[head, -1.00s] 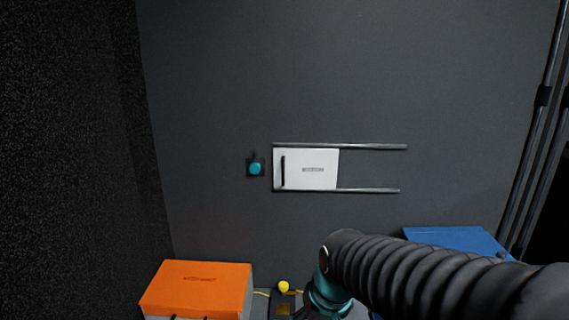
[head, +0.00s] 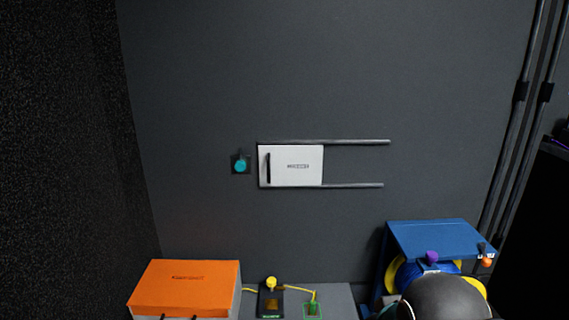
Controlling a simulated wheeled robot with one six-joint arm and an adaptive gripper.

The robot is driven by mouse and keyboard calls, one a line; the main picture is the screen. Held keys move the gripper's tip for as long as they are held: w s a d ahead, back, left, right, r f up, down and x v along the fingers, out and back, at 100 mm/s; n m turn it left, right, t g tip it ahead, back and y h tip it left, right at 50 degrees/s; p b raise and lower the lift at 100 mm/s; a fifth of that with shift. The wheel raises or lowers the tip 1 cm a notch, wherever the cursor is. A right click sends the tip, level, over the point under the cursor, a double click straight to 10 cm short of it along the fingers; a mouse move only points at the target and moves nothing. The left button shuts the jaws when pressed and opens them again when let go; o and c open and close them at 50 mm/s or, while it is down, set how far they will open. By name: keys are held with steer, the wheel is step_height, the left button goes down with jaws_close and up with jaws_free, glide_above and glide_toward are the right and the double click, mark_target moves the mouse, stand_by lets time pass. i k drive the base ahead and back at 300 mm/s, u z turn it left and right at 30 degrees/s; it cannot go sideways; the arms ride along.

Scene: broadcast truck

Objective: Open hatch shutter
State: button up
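The white hatch shutter (head: 305,165) is on the dark wall in the head view. It sits at the left end of two horizontal rails (head: 355,142), with the right part of the rails bare. A dark vertical handle (head: 268,168) is near its left edge. A teal round knob (head: 240,166) on a dark plate is on the wall just left of the shutter. My gripper is not in view. A dark rounded part of my arm shows at the bottom right, well below and right of the shutter.
An orange box (head: 186,287) stands at the lower left. A grey surface (head: 340,296) holds a small dark device with a yellow ball (head: 271,283) and a yellow cable. A blue case (head: 430,238) stands at the lower right. Dark poles (head: 515,110) run up the right side. The wall around the shutter is clear.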

mark_target(300, 165)
steer(key=u, duration=1.4)
steer(key=k, duration=0.95)
steer(key=z, duration=1.05)
steer(key=i, duration=1)
steer(key=z, duration=0.05)
